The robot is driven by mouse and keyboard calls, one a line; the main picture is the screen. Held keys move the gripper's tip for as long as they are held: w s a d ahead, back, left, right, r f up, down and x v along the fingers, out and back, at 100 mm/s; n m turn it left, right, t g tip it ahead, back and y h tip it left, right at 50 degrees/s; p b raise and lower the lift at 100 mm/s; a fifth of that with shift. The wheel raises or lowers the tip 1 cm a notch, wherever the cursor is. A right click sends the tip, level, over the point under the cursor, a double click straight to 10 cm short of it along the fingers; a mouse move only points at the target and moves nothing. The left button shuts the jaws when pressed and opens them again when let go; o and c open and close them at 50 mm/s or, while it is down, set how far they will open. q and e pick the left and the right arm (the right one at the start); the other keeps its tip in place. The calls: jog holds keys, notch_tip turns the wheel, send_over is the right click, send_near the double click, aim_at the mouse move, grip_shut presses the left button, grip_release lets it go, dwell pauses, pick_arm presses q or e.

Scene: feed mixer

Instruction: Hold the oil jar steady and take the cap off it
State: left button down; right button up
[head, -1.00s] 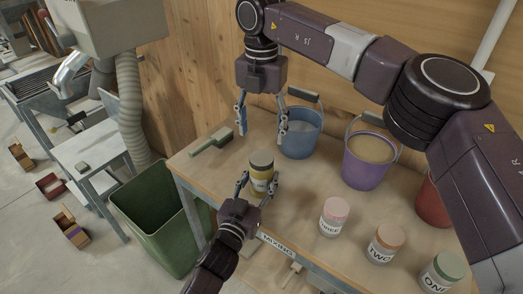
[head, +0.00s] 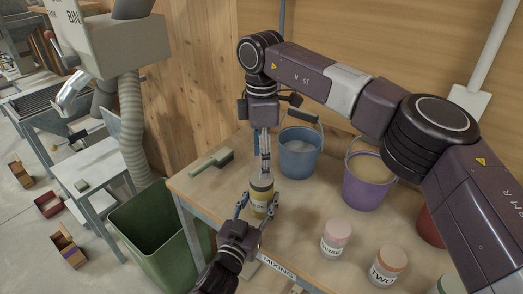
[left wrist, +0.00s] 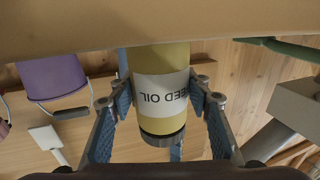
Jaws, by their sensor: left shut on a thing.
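The oil jar (head: 260,199), yellow with a white label and a dark cap (head: 261,181), stands upright at the table's front left. My left gripper (head: 257,211) is shut around the jar's body from the front. In the left wrist view the jar (left wrist: 161,88) appears upside down between the two fingers, with part of "FEED OIL" readable and the cap (left wrist: 162,138) at the bottom. My right gripper (head: 265,160) points down just above the cap. Its fingers overlap in the head view, so their gap is hidden, and I cannot tell whether they touch the cap.
A blue bucket (head: 299,157) stands close behind the jar, with a purple bucket (head: 364,190) to its right. A green-handled brush or scoop (head: 213,162) lies at left. Jars marked THREE (head: 335,240) and TWO (head: 386,266) stand front right. A green bin (head: 152,228) is beside the table.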

pick_arm(q)
jog(key=shift+r, duration=0.1)
pick_arm(e)
jog(key=shift+f, duration=2.7)
jog(key=shift+c, duration=0.5)
